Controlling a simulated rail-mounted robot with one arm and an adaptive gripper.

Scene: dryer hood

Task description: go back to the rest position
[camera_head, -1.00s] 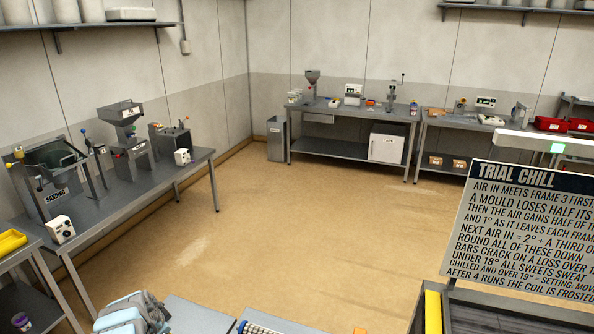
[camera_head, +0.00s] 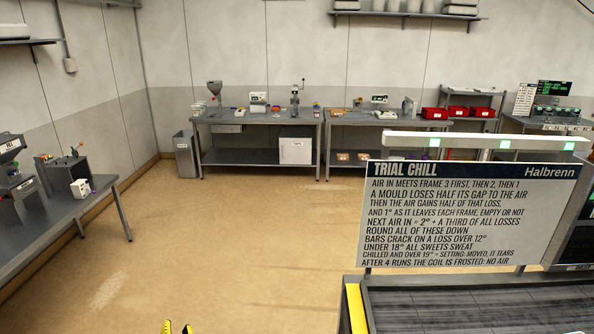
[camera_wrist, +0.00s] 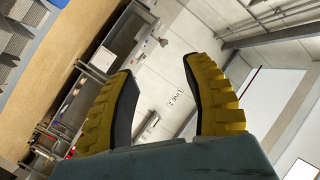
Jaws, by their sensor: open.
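My gripper (camera_wrist: 158,66) shows in the wrist view as two yellow ribbed fingers with dark inner pads. The fingers are spread apart with nothing between them, and the wrist view is strongly tilted. In the head view only the yellow tips of my gripper (camera_head: 177,328) show at the bottom edge, left of the middle. They touch nothing that I can see. The rest of my arm is out of the head view.
A sign headed "Trial Chill" (camera_head: 460,215) stands at the right above a dark conveyor-like surface (camera_head: 480,308) with a yellow edge (camera_head: 356,308). A grey bench (camera_head: 62,212) is at the left. Equipped benches (camera_head: 255,158) line the back wall. The floor (camera_head: 230,230) between is clear.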

